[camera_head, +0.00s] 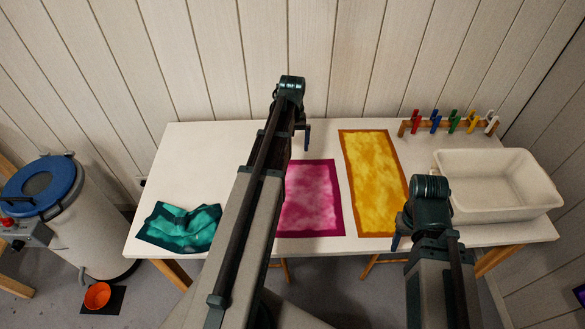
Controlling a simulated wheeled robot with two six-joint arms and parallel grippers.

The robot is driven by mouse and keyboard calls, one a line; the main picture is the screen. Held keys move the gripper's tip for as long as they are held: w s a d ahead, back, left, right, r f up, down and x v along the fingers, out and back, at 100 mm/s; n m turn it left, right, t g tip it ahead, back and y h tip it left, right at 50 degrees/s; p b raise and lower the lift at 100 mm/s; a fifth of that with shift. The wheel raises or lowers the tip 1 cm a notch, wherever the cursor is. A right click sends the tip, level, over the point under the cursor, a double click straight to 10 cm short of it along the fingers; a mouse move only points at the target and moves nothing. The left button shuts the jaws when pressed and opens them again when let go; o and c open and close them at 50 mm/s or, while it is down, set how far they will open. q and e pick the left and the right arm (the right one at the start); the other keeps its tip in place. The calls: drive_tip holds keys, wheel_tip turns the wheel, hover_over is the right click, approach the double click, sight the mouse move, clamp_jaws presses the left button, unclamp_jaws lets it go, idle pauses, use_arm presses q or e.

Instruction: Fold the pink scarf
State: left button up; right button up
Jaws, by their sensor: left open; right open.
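The pink scarf (313,200) lies flat on the white table as an upright rectangle with a darker magenta border. My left arm crosses in front of its left side and hides that edge. My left gripper (304,136) is mostly hidden by its own arm; a dark tip shows just above the scarf's far edge in the picture. My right gripper (401,236) is also mostly hidden by its arm, near the table's front edge, to the right of the pink scarf and by the yellow scarf's lower right corner. Nothing shows held in either gripper.
A yellow scarf (374,190) lies flat right of the pink one. A crumpled teal scarf (180,228) lies at the table's (190,165) left front. A white bin (500,208) stands on the right, before a rack of coloured clips (452,122). The back left tabletop is clear.

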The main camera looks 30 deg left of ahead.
sight(292, 164)
use_arm(q)
wheel_tip(292, 164, down, 7)
drive_tip(key=b, duration=0.5)
drive_tip(key=shift+r+b, duration=0.15)
drive_tip(key=shift+b, duration=0.2)
clamp_jaws()
idle(0.5)
idle(0.3)
